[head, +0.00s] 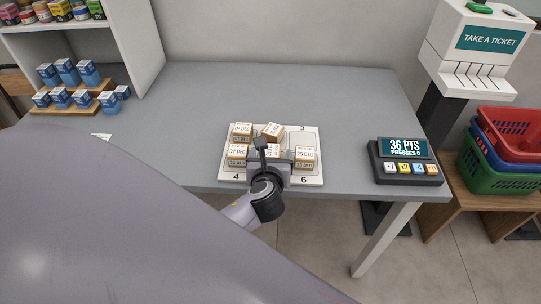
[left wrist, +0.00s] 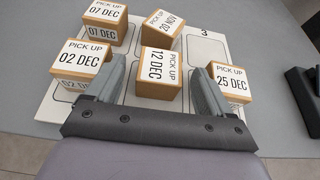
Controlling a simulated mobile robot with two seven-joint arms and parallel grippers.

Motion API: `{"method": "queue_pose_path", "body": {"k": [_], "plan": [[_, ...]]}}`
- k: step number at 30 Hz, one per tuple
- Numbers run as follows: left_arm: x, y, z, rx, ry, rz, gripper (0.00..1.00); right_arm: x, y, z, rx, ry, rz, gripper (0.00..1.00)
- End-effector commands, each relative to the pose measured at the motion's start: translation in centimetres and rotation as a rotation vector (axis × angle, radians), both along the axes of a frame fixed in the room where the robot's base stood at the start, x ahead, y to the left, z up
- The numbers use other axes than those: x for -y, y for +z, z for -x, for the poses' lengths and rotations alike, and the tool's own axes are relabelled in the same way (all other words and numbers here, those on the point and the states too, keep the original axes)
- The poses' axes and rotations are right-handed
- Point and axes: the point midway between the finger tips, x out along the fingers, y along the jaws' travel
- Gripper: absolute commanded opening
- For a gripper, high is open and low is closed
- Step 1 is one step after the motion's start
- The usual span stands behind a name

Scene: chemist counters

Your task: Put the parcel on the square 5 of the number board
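The number board (head: 303,136) is a white board on the grey counter, with printed squares. A parcel marked 12 DEC (left wrist: 160,66), an orange-brown box with a white label, sits in the front middle position, between squares 4 and 6. It looks slightly turned, and its printed number is hidden. In the head view my arm partly covers this parcel (head: 272,150). My left gripper (left wrist: 162,85) is open, with a finger on each side of this parcel and visible gaps between. My right gripper is not in view.
Parcels marked 07 DEC (left wrist: 103,20), 20 NOV (left wrist: 163,27), 02 DEC (left wrist: 82,62) and 25 DEC (left wrist: 231,90) stand around it on the board. Square 3 is bare. A points display (head: 404,160) is at right. The counter (head: 345,100) behind the board is clear.

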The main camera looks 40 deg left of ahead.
Motion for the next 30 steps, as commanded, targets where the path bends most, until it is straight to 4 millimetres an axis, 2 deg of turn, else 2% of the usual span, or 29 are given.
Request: {"method": "queue_pose_path", "body": {"k": [7, 11, 24, 30], "plan": [[0.0, 0.3, 0.0, 0.001, 0.000, -0.001, 0.82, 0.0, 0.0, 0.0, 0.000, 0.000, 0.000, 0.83], [0.6, 0.6, 0.8, 0.000, -0.002, 0.000, 0.82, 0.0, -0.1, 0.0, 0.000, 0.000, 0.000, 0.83], [4.5, 3.7, 7.2, -0.001, -0.002, 0.003, 0.82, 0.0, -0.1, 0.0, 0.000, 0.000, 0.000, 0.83], [5.6, 4.7, 9.0, 0.001, -0.001, 0.001, 0.82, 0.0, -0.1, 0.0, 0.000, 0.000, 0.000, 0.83]]}}
